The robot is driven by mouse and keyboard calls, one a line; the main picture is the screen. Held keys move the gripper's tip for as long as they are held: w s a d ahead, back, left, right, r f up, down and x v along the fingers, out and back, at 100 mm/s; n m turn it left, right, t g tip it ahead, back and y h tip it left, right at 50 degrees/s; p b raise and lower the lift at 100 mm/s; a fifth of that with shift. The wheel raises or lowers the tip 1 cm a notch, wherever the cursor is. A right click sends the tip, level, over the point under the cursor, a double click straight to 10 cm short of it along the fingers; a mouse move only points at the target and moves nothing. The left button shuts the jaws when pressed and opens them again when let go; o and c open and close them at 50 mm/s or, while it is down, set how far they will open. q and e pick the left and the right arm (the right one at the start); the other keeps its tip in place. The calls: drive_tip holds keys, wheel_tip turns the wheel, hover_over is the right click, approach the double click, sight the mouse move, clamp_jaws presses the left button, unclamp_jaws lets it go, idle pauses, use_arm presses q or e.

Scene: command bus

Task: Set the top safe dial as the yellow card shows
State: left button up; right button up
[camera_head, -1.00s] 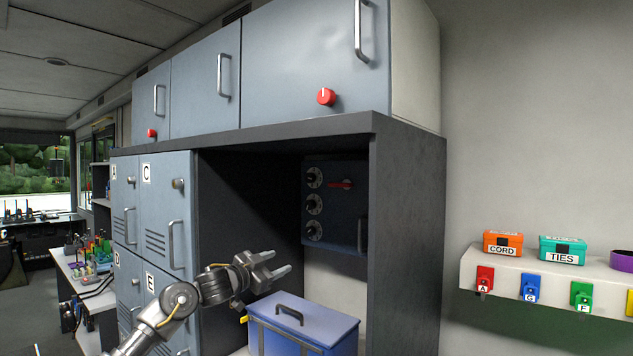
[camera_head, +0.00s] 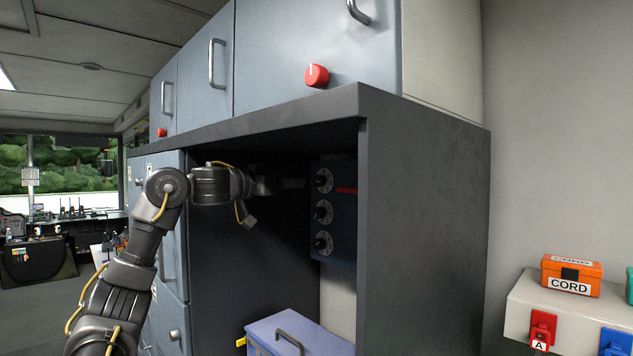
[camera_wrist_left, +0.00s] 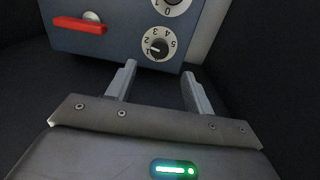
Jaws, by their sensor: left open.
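The safe (camera_head: 343,240) is a blue-grey box inside the dark cabinet, with three round dials in a column and a red handle (camera_head: 347,190). The top dial (camera_head: 324,181) has a dark knob on a white numbered face. In the left wrist view, which is turned over, the top dial (camera_wrist_left: 158,45) lies just beyond the fingertips; its exact setting is hard to read. My left gripper (camera_head: 294,184) is open and empty, pointing at the top dial, apart from it as far as I can see. I see no yellow card. My right gripper is out of view.
The cabinet's top (camera_head: 270,118) and right wall (camera_head: 420,240) frame the bay around my left arm. A blue lidded box (camera_head: 300,332) stands below the safe. An orange CORD box (camera_head: 571,274) sits on a shelf at the right. Locker doors stand left of the bay.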

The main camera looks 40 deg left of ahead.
sight(316, 181)
use_arm(q)
drive_tip(key=w+p, duration=0.1)
drive_tip(key=w, duration=0.4)
drive_tip(key=w+p, duration=0.1)
drive_tip(key=w, duration=0.2)
drive_tip(key=shift+d+p, duration=0.3)
drive_tip(key=shift+d, duration=0.1)
drive_tip(key=shift+w, duration=0.8)
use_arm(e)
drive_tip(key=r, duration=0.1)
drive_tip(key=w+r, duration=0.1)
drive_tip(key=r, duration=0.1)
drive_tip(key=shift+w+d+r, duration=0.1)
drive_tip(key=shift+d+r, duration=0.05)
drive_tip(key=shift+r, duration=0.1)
use_arm(q)
drive_tip(key=c, duration=1)
